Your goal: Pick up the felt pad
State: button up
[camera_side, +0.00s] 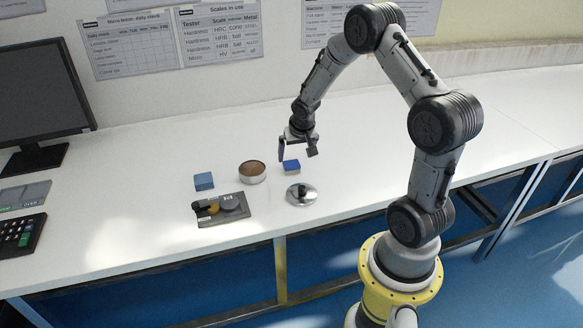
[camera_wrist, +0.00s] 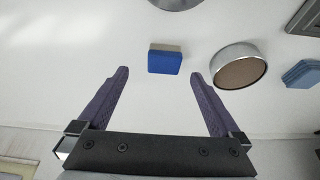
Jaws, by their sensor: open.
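A small dark-blue block with a pale tan edge, which looks like the felt pad (camera_side: 291,167), lies on the white bench. It also shows in the wrist view (camera_wrist: 165,61), just beyond the fingertips and between their lines. My gripper (camera_side: 297,156) is open and empty, pointing down above the bench close to this pad. In the wrist view its two purple fingers (camera_wrist: 159,75) are spread wide. I cannot tell the exact height of the fingertips above the pad.
A round tin with a brown inside (camera_side: 252,172) stands left of the pad. A lighter blue block (camera_side: 204,181), a grey tray with small tools (camera_side: 222,212) and a shiny round disc (camera_side: 301,195) are nearby. The bench (camera_side: 400,130) is clear to the right.

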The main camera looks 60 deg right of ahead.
aim_at(291, 162)
jog(key=shift+w+x, duration=0.15)
jog(key=shift+x, duration=1.05)
jog(key=shift+w+x, duration=0.15)
jog(key=shift+x, duration=1)
jog(key=shift+a, duration=0.2)
jog(key=c, duration=1.5)
jog(key=shift+o, duration=0.2)
jog(key=shift+r, duration=0.15)
jog(key=shift+r, duration=0.55)
jog(key=v, duration=0.3)
jog(key=shift+w+d+r, duration=0.1)
jog(key=shift+w+d, duration=0.05)
jog(key=shift+d, duration=0.15)
jog(key=s+a+r, duration=0.7)
jog(key=s+r, duration=0.1)
jog(key=s, duration=0.3)
jog(key=shift+a+r, duration=0.35)
jog(key=shift+r, duration=0.05)
